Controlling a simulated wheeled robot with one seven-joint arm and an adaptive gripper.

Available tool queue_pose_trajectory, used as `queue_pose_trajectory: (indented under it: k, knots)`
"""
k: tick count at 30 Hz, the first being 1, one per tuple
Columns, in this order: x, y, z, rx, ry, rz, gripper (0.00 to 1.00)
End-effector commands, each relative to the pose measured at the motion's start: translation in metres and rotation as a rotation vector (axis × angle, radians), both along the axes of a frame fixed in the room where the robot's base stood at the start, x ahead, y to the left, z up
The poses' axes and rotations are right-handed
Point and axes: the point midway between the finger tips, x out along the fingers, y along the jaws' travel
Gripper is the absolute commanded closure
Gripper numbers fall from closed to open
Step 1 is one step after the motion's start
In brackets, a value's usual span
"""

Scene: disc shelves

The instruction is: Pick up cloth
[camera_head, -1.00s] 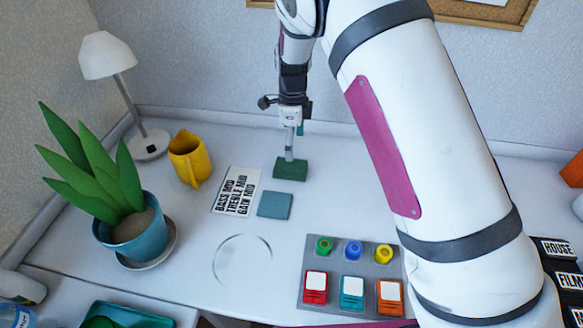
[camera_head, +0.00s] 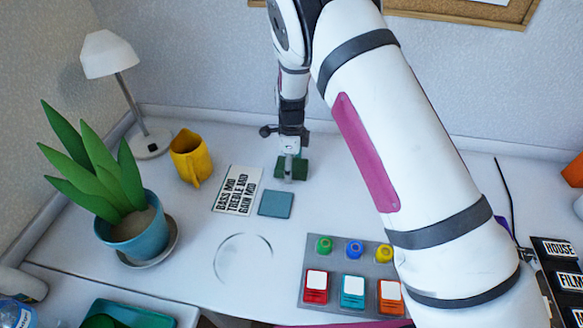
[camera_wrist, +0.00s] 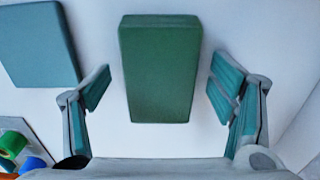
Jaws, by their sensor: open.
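A dark green rectangular block (camera_head: 304,168) lies on the white desk, partly hidden by my gripper (camera_head: 289,176). In the wrist view the green block (camera_wrist: 160,70) is seen between the two spread fingers of my gripper (camera_wrist: 161,88), with white gaps on both sides. The fingers do not touch it. A flat teal-blue square (camera_head: 276,204) lies just in front of it; it also shows in the wrist view (camera_wrist: 38,45), outside the left finger. Neither item shows clear folds or weave, so I cannot tell which is the cloth.
A printed card (camera_head: 238,189) and a yellow mug (camera_head: 191,158) are to the left. A potted plant (camera_head: 138,238) and a lamp (camera_head: 107,55) stand further left. A clear disc (camera_head: 244,259) and a grey button panel (camera_head: 345,285) are nearer the front. The wall is close behind.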

Motion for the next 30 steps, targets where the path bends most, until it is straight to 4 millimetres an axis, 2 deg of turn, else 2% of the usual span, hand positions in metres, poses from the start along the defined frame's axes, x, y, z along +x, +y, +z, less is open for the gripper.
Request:
queue_pose_trajectory:
  k: [1,6,8,20,25,29,30]
  knots:
    - [0.0,0.0,0.0,0.0,0.0,0.0,0.22]
    - [0.0,0.0,0.0,0.0,0.0,0.0,0.61]
    - [0.0,0.0,0.0,-0.001,0.0,0.0,0.72]
    - [0.0,0.0,0.003,-0.001,-0.001,0.0,0.72]
    - [0.001,0.0,0.018,0.0,-0.002,0.0,0.72]
    - [0.001,0.001,0.039,0.0,-0.003,0.001,0.72]
    - [-0.01,-0.001,0.038,0.0,0.003,0.001,0.72]
